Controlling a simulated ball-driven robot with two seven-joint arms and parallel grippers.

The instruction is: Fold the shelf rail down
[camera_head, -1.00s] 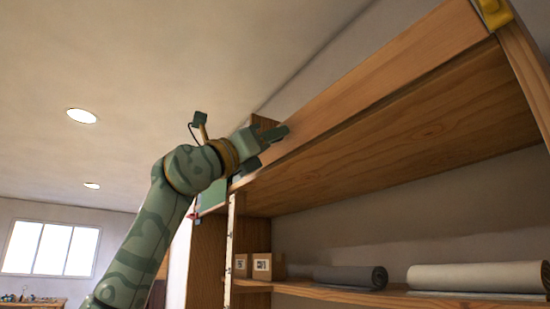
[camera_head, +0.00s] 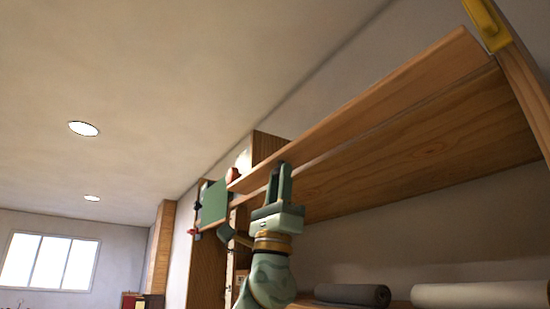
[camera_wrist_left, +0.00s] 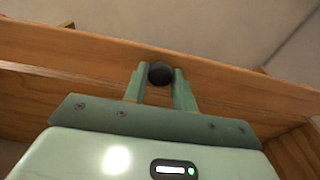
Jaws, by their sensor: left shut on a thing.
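The shelf rail (camera_head: 400,95) is a long wooden board along the front edge of the upper shelf (camera_head: 430,125). It looks tilted, with a light strip between it and the shelf. In the left wrist view the rail (camera_wrist_left: 230,82) crosses the picture and carries a round black knob (camera_wrist_left: 160,72). My left gripper (camera_head: 281,172) is at the rail's left part, pointing up. In the left wrist view its fingers (camera_wrist_left: 159,82) are closed around the knob. The head view hides the knob behind the fingers. My right gripper is not in view.
A yellow bracket (camera_head: 487,24) sits at the rail's right end on a wooden side post (camera_head: 520,75). A green panel (camera_head: 213,204) is near the left end. Dark (camera_head: 352,294) and light (camera_head: 480,295) rolls lie on the lower shelf. The space left of the shelf is open.

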